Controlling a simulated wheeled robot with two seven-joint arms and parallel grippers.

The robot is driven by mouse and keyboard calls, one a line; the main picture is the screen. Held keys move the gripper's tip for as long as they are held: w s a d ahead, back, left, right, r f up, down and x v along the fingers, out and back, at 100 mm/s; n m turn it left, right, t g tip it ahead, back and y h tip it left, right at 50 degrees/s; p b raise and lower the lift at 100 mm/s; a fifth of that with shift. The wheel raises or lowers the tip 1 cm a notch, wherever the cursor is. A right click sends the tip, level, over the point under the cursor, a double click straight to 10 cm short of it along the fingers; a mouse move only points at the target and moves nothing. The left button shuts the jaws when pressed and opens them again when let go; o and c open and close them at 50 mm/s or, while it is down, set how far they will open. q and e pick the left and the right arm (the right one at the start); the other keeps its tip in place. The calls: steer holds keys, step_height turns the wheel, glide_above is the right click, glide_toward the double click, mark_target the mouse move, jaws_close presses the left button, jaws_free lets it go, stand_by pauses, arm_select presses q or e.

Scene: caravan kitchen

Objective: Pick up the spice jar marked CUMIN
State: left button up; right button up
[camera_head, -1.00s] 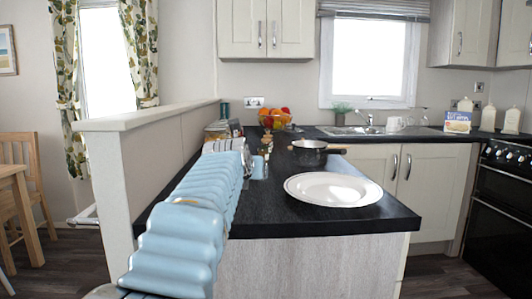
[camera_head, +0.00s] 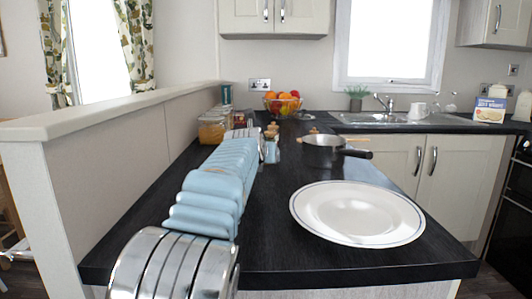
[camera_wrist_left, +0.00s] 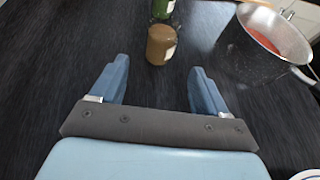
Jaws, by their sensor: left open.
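A small jar with brown contents (camera_wrist_left: 161,45) stands on the dark worktop just beyond my left gripper's fingertips in the left wrist view. Part of a pale label shows on its side, but I cannot read it. A green jar (camera_wrist_left: 162,8) stands behind it, cut by the top edge. My left gripper (camera_wrist_left: 160,70) is open and empty, with its two blue fingers apart and the brown jar roughly centred ahead of them. In the head view, small jars with wooden lids (camera_head: 271,131) stand near the end of my left arm, partly hidden. My right gripper is not in view.
A pan (camera_head: 323,151) with red contents (camera_wrist_left: 262,42) stands right of the gripper. A white plate (camera_head: 357,212) lies nearer on the worktop (camera_head: 270,255). Larger jars (camera_head: 211,131) stand along the low wall (camera_head: 110,145) at left. A fruit bowl (camera_head: 283,103) is behind.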

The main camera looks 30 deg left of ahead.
arm_select(q)
steer(key=shift+x, duration=1.2)
steer(key=shift+w+a+p, duration=0.25)
steer(key=shift+w+p, duration=0.1)
steer(key=p+x, duration=0.1)
steer(key=x, duration=0.2)
steer(key=shift+w, duration=0.1)
steer(key=shift+w+a+f, duration=0.2)
steer(key=shift+w+f, duration=0.05)
steer(key=shift+w, duration=0.3)
steer(key=shift+c, duration=0.2)
steer(key=c, duration=1)
steer(key=shift+r, duration=0.1)
steer(key=shift+c, duration=0.2)
